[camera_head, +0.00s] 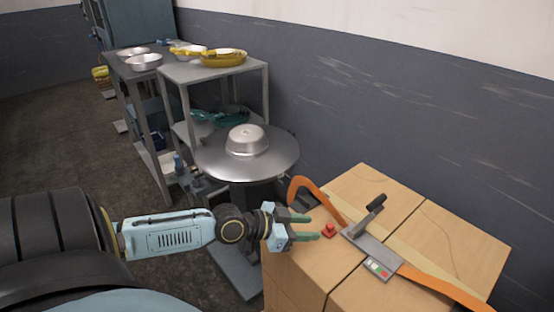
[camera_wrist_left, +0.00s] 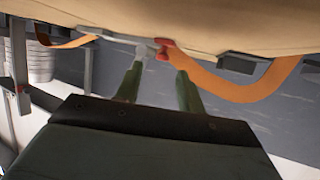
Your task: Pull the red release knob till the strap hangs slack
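The red release knob (camera_head: 329,230) sits at the left edge of the grey tensioner (camera_head: 371,243), on top of cardboard boxes (camera_head: 340,285). My left gripper (camera_head: 314,227) is open, its green fingers pointing at the knob from the left. In the left wrist view the knob (camera_wrist_left: 164,48) shows just beyond and between the fingertips (camera_wrist_left: 160,70); I cannot tell if they touch it. The orange strap (camera_head: 440,283) runs right from the tensioner; its left part (camera_head: 305,184) bows up in a loose curve. My right gripper is not in view.
The tensioner has a black-handled lever (camera_head: 375,202) and a small panel with coloured buttons (camera_head: 378,268). A round metal table (camera_head: 215,158) with an upturned pan (camera_head: 246,140) stands behind my gripper. Shelves with pans (camera_head: 190,72) stand further back, and a grey wall (camera_head: 420,115) behind the boxes.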

